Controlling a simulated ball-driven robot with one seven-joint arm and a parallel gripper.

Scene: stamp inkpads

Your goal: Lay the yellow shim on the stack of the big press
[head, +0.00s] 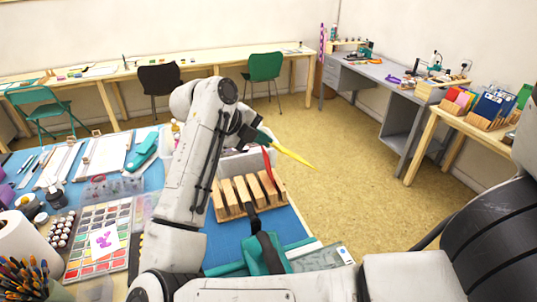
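My gripper (262,137) is past the end of my white arm, above the far side of a slotted wooden rack. A long, pointed yellow shim (292,152) sticks out of it to the right, tilted down and clear of the table; the gripper appears shut on its left end. A red strip (268,166) hangs or stands just below, near the rack (240,207); I cannot tell what supports it. A teal device with a dark lever (264,255) stands at the front of the blue table. It may be the big press; its stack cannot be made out.
The blue table (220,240) holds a colour palette (98,236), a paper roll (24,245), brushes and a teal tool (143,150) at left. A grey desk (370,88) and a wooden table with boxes stand at right. The floor (350,150) between is clear.

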